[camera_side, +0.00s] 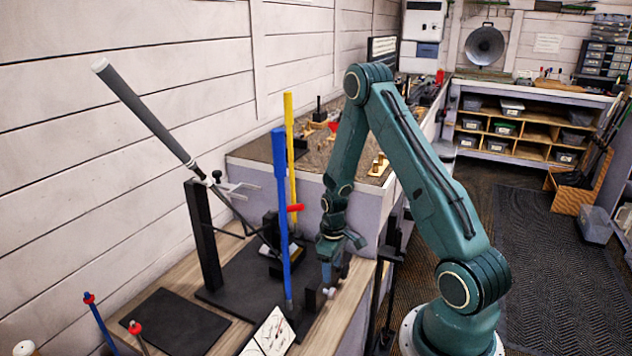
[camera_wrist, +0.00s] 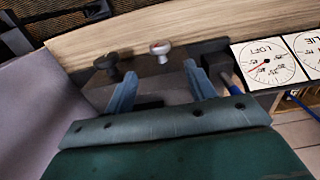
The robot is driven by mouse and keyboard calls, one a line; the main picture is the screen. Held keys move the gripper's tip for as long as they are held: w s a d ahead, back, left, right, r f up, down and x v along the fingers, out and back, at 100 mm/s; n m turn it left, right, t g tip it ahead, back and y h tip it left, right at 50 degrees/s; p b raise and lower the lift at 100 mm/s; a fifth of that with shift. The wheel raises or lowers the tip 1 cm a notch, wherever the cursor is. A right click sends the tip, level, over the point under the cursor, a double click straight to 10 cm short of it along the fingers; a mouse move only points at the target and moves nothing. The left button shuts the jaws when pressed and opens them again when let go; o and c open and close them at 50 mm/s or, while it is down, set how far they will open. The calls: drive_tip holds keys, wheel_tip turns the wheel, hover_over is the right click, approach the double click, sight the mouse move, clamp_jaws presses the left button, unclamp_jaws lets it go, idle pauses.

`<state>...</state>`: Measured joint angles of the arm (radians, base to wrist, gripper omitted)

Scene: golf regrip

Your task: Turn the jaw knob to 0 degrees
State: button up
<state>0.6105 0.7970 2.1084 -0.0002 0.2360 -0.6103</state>
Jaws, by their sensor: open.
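A pale knob (camera_wrist: 160,48) with a small red mark shows in the wrist view, beyond and between my open fingers. A dark knob (camera_wrist: 107,62) stands to its left. No label shows which is the jaw knob. In the side view a pale knob (camera_side: 329,292) sits low on a black fixture, just below my gripper (camera_side: 339,256). My gripper points down, and its fingers (camera_wrist: 160,85) are apart with nothing between them in the wrist view. I see no contact with the knob. The knob's exact angle is too small to read.
A card with a LOFT dial (camera_wrist: 268,66) lies at the right, beside a LIE card (camera_wrist: 308,52). A blue upright shaft (camera_side: 281,200) and a yellow one (camera_side: 290,150) stand left of my gripper. A grey-gripped golf club (camera_side: 147,112) leans on a black post (camera_side: 203,235).

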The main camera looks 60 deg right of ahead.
sight(331, 289)
drive_tip(key=shift+f, duration=4.65)
drive_tip(key=c, duration=1)
